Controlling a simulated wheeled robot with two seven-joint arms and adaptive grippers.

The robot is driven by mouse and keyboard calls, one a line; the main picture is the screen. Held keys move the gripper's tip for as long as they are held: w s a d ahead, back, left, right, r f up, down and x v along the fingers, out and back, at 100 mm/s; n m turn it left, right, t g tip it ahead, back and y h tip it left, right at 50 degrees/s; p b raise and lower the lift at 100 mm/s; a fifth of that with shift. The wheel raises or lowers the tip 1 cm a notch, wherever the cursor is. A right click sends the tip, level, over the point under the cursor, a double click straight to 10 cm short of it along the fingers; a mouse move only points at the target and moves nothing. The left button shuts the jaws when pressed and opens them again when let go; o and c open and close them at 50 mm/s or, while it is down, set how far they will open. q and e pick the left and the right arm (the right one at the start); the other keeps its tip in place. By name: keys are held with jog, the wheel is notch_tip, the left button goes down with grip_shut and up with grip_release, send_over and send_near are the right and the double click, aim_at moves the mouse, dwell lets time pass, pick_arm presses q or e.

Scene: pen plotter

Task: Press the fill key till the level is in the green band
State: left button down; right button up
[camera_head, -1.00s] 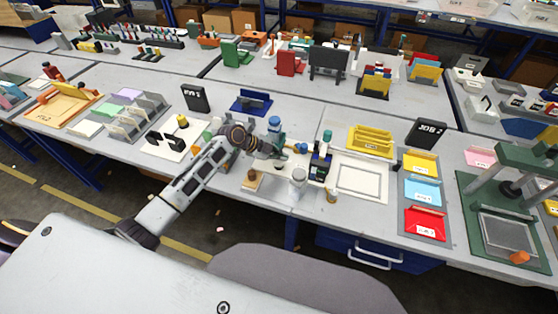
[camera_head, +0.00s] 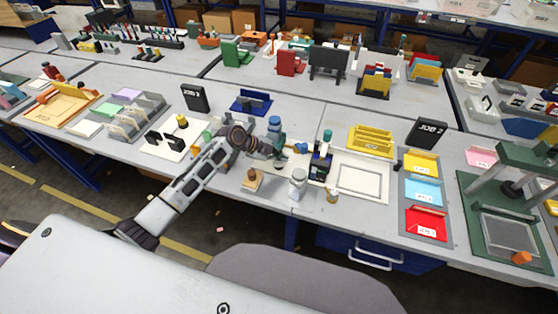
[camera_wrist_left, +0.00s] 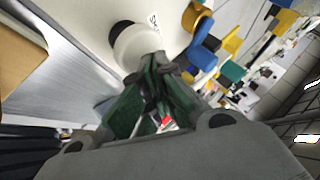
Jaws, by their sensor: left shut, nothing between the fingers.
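My left gripper (camera_head: 280,159) is shut and empty, pointing down over the near side of the workbench, just in front of a blue-topped bottle-like part (camera_head: 275,128). Its dark green fingers also show in the left wrist view (camera_wrist_left: 157,68), closed together. A white rounded part (camera_wrist_left: 136,44) lies right by the fingertips there; I cannot tell whether they touch it. Blue and yellow parts (camera_wrist_left: 203,45) stand beyond. I cannot make out the fill key, the level or a green band. My right gripper is not in view.
A white jar (camera_head: 298,182) and a wooden-based stamp (camera_head: 252,179) stand near the bench's front edge, close to the gripper. A white framed tray (camera_head: 359,193) lies to the right, with yellow, blue and red trays (camera_head: 426,224) beyond it.

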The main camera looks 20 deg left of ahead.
aim_at(279, 162)
pick_arm(q)
jog(key=shift+f+b, duration=0.3)
jog(key=shift+f, duration=0.1)
dwell(0.6)
jog(key=shift+r, duration=0.15)
jog(key=shift+r+p, duration=0.7)
jog(key=shift+r, duration=0.3)
jog(key=shift+r+p, duration=1.6)
jog(key=shift+r, duration=0.9)
jog(key=shift+a, duration=0.1)
